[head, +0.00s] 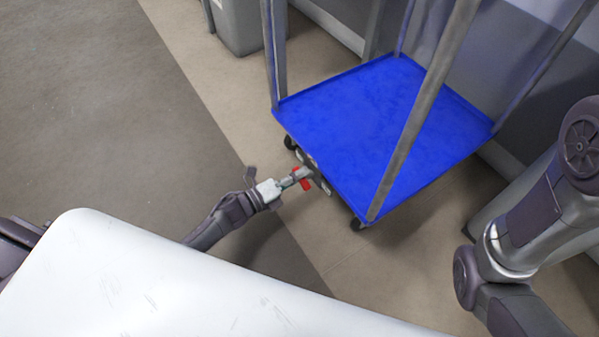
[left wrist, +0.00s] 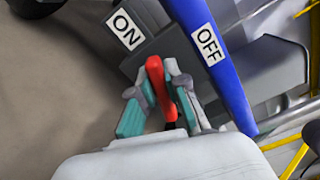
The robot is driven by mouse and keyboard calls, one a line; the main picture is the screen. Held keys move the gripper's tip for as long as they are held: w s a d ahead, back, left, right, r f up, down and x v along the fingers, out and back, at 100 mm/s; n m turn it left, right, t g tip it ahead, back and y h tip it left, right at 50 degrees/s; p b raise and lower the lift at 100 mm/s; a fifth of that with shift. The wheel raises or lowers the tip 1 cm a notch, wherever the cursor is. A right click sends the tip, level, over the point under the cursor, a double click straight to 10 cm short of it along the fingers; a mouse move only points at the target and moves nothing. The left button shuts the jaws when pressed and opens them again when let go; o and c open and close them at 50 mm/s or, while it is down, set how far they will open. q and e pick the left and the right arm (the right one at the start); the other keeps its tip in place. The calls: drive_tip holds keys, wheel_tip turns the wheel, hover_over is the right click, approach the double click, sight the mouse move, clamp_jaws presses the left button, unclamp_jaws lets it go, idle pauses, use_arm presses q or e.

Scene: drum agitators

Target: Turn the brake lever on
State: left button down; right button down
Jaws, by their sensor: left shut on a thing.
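The red brake lever (head: 304,184) is at the near lower edge of the blue cart (head: 390,110), between two of its wheels. My left gripper (head: 292,179) reaches it from the left, at the end of my left arm. In the left wrist view the red lever (left wrist: 156,80) stands between the two teal-and-grey fingers, and the gripper is shut on it. A white ON label (left wrist: 127,29) lies up and left of the lever, and a white OFF label (left wrist: 207,44) lies up and right. My right gripper is out of view.
A white surface (head: 150,280) fills the lower left, near my left arm. The cart has grey upright posts (head: 425,110) and dark wheels (head: 357,224). A grey bin (head: 238,25) stands behind at the top. Open floor (head: 110,110) lies left of the cart.

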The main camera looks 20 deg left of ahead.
use_arm(q)
drive_tip(key=shift+f+n+p, duration=0.15)
drive_tip(key=shift+n+p, duration=0.05)
drive_tip(key=shift+n, duration=0.8)
drive_tip(key=shift+f+n+p, duration=0.1)
drive_tip(key=shift+n+p, duration=0.05)
drive_tip(key=shift+n, duration=0.85)
drive_tip(key=c, duration=1.2)
unclamp_jaws()
drive_tip(key=shift+o, duration=0.2)
drive_tip(key=v, duration=1.2)
drive_tip(key=shift+a, duration=0.1)
